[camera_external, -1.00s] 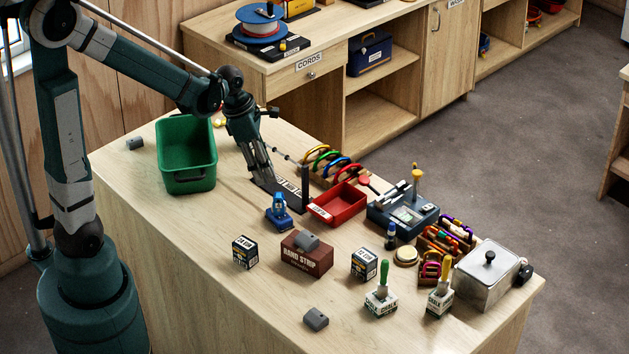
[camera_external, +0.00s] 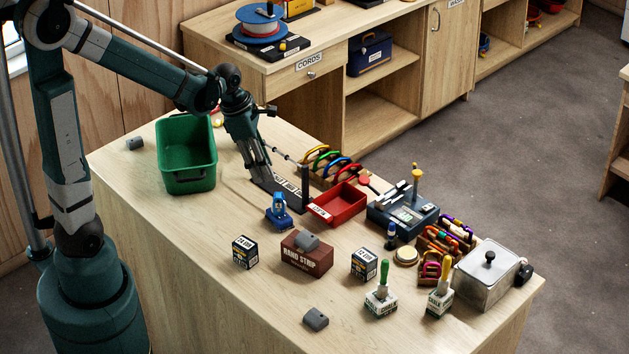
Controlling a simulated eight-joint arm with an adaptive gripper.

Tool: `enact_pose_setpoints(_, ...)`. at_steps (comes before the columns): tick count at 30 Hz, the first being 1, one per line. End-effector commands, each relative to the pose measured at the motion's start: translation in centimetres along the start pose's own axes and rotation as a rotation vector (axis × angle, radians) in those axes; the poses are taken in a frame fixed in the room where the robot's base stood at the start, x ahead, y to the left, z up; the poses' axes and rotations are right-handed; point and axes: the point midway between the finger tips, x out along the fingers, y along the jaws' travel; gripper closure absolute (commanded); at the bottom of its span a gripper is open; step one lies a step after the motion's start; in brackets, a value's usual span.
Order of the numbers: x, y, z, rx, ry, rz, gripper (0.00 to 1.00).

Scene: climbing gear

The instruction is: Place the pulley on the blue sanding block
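A small light-blue piece with an opening, which looks like the pulley (camera_external: 278,201), stands upright on a darker blue block, which looks like the blue sanding block (camera_external: 277,222). They appear to touch, at the middle of the bench. My gripper (camera_external: 262,178) points down behind and to the left of them, over the near end of a dark labelled rack. It is apart from the pulley and nothing shows held in it. Its fingers are small and seen at an angle, so their gap is unclear.
A green bin (camera_external: 188,178) stands left of my gripper. A red tray (camera_external: 338,205) and a dark upright post (camera_external: 305,187) stand right of the gripper. Boxes, including the brown hand strip box (camera_external: 304,262), stand in front. The front-left bench top is clear.

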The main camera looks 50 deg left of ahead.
Motion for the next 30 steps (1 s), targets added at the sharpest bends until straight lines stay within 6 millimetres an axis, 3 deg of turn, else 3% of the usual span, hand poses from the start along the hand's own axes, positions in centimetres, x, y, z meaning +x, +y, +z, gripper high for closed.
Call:
enact_pose_setpoints(8, -2.9, -1.0, -0.9, 0.263, -0.005, 0.051, 0.67)
enact_pose_setpoints(30, -11.4, -5.0, -5.3, 1.272, 0.098, 0.241, 0.67)
